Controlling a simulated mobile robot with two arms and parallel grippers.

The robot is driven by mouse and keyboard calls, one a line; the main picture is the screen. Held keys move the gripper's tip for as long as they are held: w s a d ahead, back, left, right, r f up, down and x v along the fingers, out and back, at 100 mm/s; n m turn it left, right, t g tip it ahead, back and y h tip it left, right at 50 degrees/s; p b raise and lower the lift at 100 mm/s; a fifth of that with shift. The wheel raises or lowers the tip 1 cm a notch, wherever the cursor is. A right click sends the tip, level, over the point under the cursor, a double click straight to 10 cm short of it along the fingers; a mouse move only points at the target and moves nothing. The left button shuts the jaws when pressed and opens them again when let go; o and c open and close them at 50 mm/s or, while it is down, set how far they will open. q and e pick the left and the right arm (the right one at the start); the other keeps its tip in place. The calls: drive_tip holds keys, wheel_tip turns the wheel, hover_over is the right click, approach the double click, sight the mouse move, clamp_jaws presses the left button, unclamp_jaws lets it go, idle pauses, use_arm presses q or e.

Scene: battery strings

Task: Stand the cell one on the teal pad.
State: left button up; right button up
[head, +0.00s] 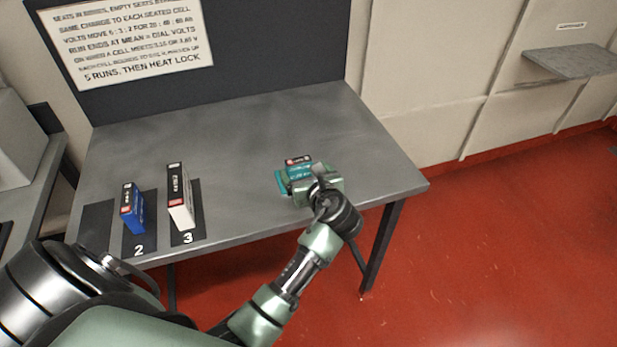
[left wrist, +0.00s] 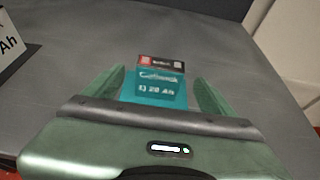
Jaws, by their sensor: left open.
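The teal cell (head: 299,171), with a black and red top, is upright near the right part of the grey table. In the left wrist view the cell (left wrist: 160,84) shows a label reading 20 Ah. A brighter teal patch, the teal pad (head: 281,182), shows beside and under the cell; the cell appears to stand on it, though its base is partly hidden. My left gripper (left wrist: 165,92) is open, with one finger on each side of the cell and gaps visible. My right gripper is not in view.
A blue cell (head: 132,210) stands on dark seat 2 and a white cell (head: 180,197) on dark seat 3. A dark seat (head: 97,222) to their left is bare. A dark panel with a sign (head: 128,42) backs the table (head: 245,135). The middle is clear.

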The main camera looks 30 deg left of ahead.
use_arm(q)
drive_tip(key=shift+v, duration=2.15)
